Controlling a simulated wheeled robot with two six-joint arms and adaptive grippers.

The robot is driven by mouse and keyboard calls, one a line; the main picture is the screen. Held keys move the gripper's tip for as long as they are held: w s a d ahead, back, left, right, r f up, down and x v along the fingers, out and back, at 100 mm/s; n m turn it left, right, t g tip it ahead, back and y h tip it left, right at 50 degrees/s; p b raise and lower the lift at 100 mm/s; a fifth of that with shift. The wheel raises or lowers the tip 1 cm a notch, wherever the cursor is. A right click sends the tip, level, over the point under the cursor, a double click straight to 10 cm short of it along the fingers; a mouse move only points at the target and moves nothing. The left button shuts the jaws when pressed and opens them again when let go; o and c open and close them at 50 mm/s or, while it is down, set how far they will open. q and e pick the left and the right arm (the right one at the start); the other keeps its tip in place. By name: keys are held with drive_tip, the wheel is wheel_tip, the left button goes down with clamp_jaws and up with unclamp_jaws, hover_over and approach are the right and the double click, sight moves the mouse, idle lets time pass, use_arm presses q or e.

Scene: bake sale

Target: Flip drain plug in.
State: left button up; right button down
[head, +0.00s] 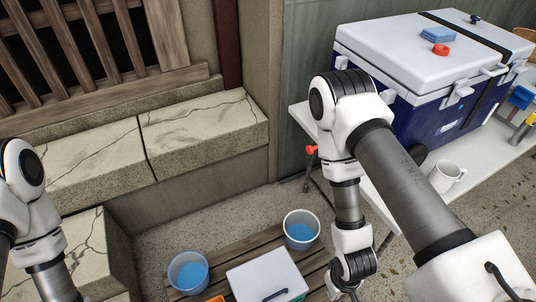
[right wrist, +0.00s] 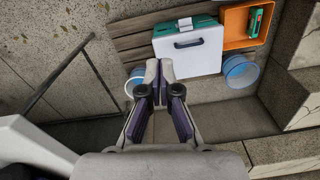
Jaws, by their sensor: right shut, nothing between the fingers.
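A blue cooler with a white lid (head: 400,45) stands on a white table at the right of the head view. A small red knob (head: 312,150) shows at the table's left end, beside my right arm; I cannot tell whether it is the drain plug. My right arm hides part of the cooler's near end. My right gripper (right wrist: 160,72) is shut and empty in the right wrist view, pointing toward the floor items. In the head view it is mostly cut off at the bottom edge. My left arm shows at the left, but its gripper is out of frame.
A white mug (head: 446,177) stands on the table. Two buckets, one here (head: 188,272), and a white-lidded box (head: 268,277) are on a slatted pallet. Stone blocks (head: 200,130) line the wall.

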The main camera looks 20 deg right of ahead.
drive_tip(key=shift+d, duration=0.1)
drive_tip(key=w+d+f+n+t+h+b, duration=0.1)
drive_tip(key=w+f+n+t+b, duration=0.1)
drive_tip(key=w+n+t+b, duration=0.8)
drive_tip(key=w+d+f+n+t+b, duration=0.15)
drive_tip(key=w+b, duration=0.55)
drive_tip(key=w, duration=0.8)
drive_tip(key=w+d+r+n+t+h+b, duration=0.1)
drive_tip(key=w+r+n+t+b, duration=0.2)
drive_tip(key=w+r+n+t, duration=0.2)
wheel_tip(320, 180, up, 4)
drive_tip(key=shift+w+d+f+n+t+h, duration=0.25)
drive_tip(key=shift+w+d+n+t+h, duration=0.1)
drive_tip(key=shift+w+t, duration=0.4)
